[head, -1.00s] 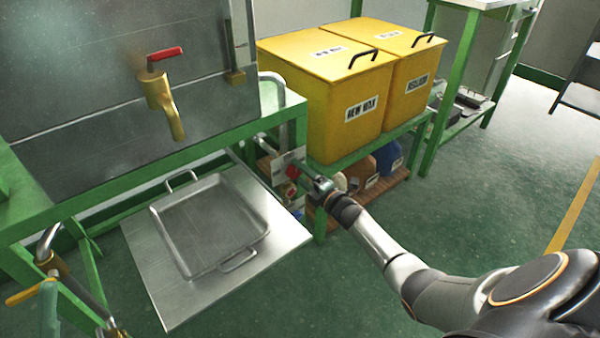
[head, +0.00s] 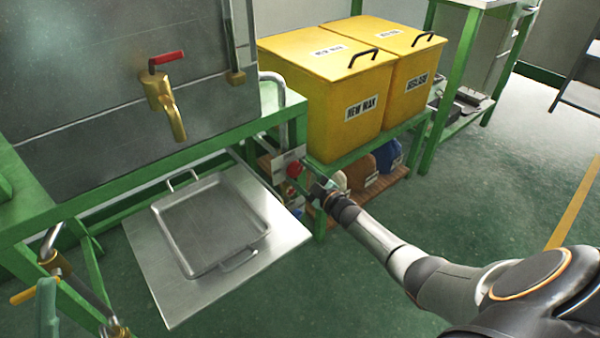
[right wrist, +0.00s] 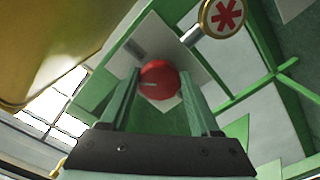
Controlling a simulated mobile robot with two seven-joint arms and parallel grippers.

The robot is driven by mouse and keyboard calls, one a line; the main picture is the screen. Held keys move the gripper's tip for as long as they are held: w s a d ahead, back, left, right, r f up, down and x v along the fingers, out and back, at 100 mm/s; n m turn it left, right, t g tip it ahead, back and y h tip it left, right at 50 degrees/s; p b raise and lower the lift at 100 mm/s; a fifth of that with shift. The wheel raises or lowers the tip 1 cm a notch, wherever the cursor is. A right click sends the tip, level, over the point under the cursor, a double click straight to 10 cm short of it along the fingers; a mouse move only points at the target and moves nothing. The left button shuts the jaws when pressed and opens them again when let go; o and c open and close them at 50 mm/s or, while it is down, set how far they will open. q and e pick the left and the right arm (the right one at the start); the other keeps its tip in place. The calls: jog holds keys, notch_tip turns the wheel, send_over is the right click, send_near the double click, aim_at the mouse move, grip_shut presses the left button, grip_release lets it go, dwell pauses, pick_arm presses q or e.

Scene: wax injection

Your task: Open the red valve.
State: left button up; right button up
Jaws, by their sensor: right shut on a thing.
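The red valve appears as a round red knob (head: 293,170) on a pale plate under the right end of the green bench in the head view. In the right wrist view the red knob (right wrist: 159,80) lies between my two green fingers, with a pale line across its face. My right gripper (head: 308,181) reaches it from the right and is shut on it; its fingers (right wrist: 160,90) hold the knob's two sides. A brass tap with a red lever (head: 166,57) is on the metal tank at upper left.
Yellow bins (head: 345,95) stand on a green table (head: 335,172) just above my right forearm. A metal tray (head: 215,225) lies on a plate left of the gripper. A round disc with a red star (right wrist: 224,15) is near the fingers. Floor is free at right.

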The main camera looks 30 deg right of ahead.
jog(key=m, duration=0.4)
jog(key=shift+a+f+m, duration=0.1)
jog(key=shift+m, duration=0.2)
jog(key=shift+a+m, duration=0.1)
jog(key=shift+m, duration=1.8)
jog(key=o, duration=1.4)
jog(key=shift+s, duration=0.1)
jog(key=shift+s+p, duration=0.2)
jog(key=shift+p, duration=0.2)
jog(key=s+p, duration=0.2)
jog(key=s, duration=0.2)
jog(key=s+p, duration=0.1)
jog(key=s, duration=0.3)
jog(key=s+d+p, duration=0.1)
jog(key=s+p, duration=0.1)
jog(key=s, duration=0.2)
jog(key=shift+p, duration=0.3)
